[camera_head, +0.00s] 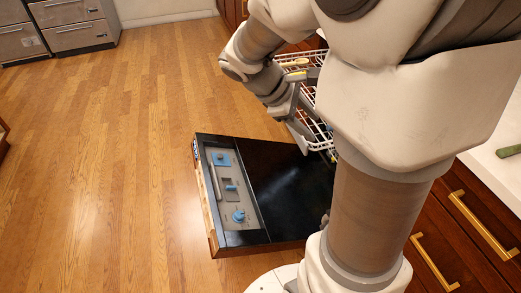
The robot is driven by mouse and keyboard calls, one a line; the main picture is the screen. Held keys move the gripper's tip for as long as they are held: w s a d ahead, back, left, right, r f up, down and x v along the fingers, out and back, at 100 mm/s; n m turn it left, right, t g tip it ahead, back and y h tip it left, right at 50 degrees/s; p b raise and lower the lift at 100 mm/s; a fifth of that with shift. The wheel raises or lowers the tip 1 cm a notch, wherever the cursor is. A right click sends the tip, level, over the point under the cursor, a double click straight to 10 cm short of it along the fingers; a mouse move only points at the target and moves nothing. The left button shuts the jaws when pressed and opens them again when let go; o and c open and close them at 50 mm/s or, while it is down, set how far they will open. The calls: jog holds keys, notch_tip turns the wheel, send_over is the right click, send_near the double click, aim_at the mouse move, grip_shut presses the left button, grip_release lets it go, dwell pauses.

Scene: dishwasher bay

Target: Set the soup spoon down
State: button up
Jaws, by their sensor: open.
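My gripper (303,135) reaches down at the edge of a white wire dishwasher rack, above the inner end of the lowered door. It is open. I cannot make out a soup spoon; my arm hides much of the rack, and the small things in it are too small to tell apart. The dishwasher's black open door (290,190) lies flat below the gripper. The white rack (320,57) shows behind my arm, with a small yellowish thing at its top.
Wooden drawers (433,262) with brass handles stand at the right under a pale countertop (493,173). A green item (510,151) lies on that countertop. Grey drawer units (78,25) stand at the far left. The wood floor (110,150) left of the door is clear.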

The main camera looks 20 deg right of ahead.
jog(key=s+a+r+m+t+y, duration=0.3)
jog(key=s+a+m+y, duration=0.1)
jog(key=a, duration=0.4)
jog(key=s+a+r+m+t+y, duration=0.3)
jog(key=s+a+m, duration=0.2)
jog(key=a, duration=0.3)
jog(key=shift+s+a+r+y, duration=0.15)
jog(key=shift+s+a+y, duration=0.1)
jog(key=shift+s+y, duration=0.25)
